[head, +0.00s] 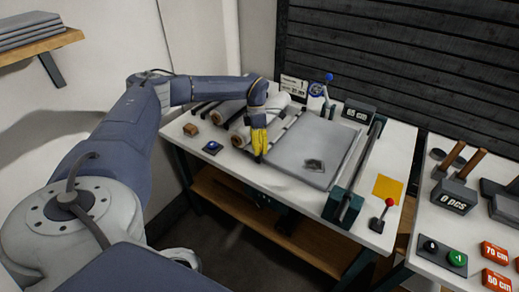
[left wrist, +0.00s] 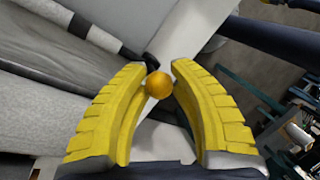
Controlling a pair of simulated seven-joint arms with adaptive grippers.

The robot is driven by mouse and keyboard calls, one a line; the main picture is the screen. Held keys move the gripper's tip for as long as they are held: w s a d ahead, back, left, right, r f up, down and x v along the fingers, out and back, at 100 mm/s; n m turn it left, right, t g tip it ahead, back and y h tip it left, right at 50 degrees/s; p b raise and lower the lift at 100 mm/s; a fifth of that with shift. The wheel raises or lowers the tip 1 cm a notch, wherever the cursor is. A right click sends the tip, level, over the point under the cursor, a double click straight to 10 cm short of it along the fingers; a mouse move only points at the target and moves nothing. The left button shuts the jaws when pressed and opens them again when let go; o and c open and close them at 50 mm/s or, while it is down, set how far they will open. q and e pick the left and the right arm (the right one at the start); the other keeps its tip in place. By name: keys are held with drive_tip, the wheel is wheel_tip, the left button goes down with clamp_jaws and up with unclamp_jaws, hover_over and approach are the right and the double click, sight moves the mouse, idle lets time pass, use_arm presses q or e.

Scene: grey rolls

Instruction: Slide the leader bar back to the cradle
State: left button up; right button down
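My left gripper (head: 259,156) has yellow fingers and points down at the front edge of the white table, beside the pale rolls (head: 262,115). In the left wrist view the left gripper (left wrist: 160,78) has its fingertips on both sides of an orange round knob (left wrist: 158,86), apparently touching it. The knob is hidden behind the fingers in the head view. A thin dark-and-light bar (head: 284,130) lies between the rolls and the grey sheet (head: 310,147); I take it for the leader bar. Its near end is hidden by my gripper. I cannot tell which part is the cradle. My right gripper is out of view.
A dark crossbar on green end blocks (head: 338,206) spans the table to the right of the sheet. A red-knobbed lever (head: 382,213) and a blue-knobbed lever (head: 327,92) stand up from the table. A yellow square (head: 388,189) lies at right. A second table (head: 450,220) adjoins.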

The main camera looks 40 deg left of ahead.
use_arm(q)
drive_tip(key=o, duration=0.6)
drive_tip(key=shift+f, duration=0.1)
drive_tip(key=v, duration=1.2)
